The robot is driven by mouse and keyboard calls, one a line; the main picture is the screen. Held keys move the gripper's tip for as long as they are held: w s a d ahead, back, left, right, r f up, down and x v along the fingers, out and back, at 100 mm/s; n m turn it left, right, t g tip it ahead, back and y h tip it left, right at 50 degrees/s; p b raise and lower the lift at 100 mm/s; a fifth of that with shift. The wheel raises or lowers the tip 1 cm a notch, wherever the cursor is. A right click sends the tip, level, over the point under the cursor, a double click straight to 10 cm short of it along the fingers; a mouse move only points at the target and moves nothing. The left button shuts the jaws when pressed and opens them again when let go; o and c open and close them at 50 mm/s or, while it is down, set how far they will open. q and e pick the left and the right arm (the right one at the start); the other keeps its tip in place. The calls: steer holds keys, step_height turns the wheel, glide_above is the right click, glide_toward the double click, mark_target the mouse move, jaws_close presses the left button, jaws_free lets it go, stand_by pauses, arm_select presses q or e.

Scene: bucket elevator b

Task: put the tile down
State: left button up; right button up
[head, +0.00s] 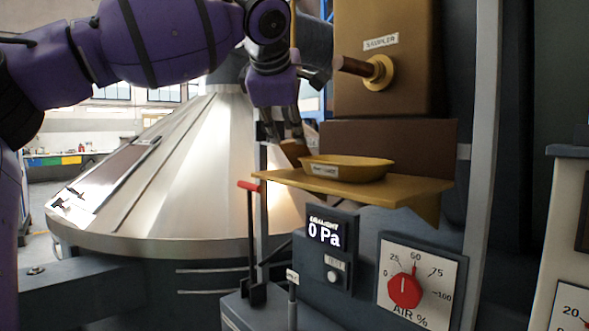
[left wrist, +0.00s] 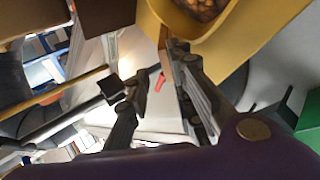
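My left gripper (head: 283,133) hangs fingers-down at the left end of the yellow shelf (head: 415,188), next to the yellow dish (head: 350,170). In the left wrist view its two fingers (left wrist: 155,85) stand apart, with a clear gap between them. A small brown piece (head: 294,151), possibly the tile, shows tilted just below the fingertips, beside the dish's left rim. Whether it touches the shelf or a finger I cannot tell. In the left wrist view the dish (left wrist: 225,22) holds brown lumps. My right gripper is not in view.
A brown box labelled sampler (head: 390,75) with a protruding handle (head: 362,68) stands above the shelf. Below are a red-ended lever (head: 248,187), a 0 Pa draught display (head: 326,235) and a red air dial (head: 405,291). A large metal cone (head: 190,170) stands behind.

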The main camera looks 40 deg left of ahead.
arm_select(q)
steer(key=p+v, duration=0.1)
steer(key=v, duration=0.4)
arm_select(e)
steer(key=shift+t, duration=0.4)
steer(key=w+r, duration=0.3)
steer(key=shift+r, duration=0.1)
arm_select(q)
step_height(320, 180, up, 8)
steer(key=s+d+p, duration=0.1)
steer(key=shift+s+p, duration=0.35)
steer(key=shift+s, duration=0.05)
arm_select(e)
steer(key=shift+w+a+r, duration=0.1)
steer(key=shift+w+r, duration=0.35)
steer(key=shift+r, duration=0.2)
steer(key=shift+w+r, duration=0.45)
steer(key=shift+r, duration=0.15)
arm_select(q)
steer(key=shift+d+f, duration=0.1)
steer(key=shift+f, duration=0.05)
